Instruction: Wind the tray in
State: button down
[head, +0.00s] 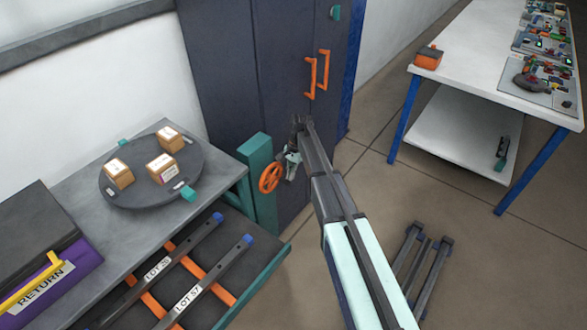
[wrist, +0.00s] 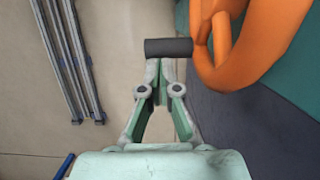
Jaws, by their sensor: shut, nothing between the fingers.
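The tray (head: 268,281) is a dark sliding tray with a teal front edge. It stands out from under the grey bench in the head view. Two dark bars with blue ends, labelled LOT, lie on its orange supports. An orange handwheel (head: 270,177) is on the teal post at the bench's right end; part of its rim also shows in the wrist view (wrist: 262,50). A dark cylindrical handle (wrist: 168,47) sticks out from the wheel. My gripper (wrist: 162,68) is shut and empty, its fingertips at the handle; contact is unclear. The gripper also shows right of the wheel in the head view (head: 291,162).
A round turntable (head: 135,193) with three boxes sits on the bench. A purple RETURN bin (head: 75,265) is at left. A dark cabinet (head: 225,70) with orange handles stands behind my gripper. A white table (head: 480,70) is at right, and dark rails (head: 425,265) lie on the floor.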

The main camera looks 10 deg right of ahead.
jog(key=shift+a+f, duration=0.1)
jog(key=shift+f, duration=0.4)
dwell(0.5)
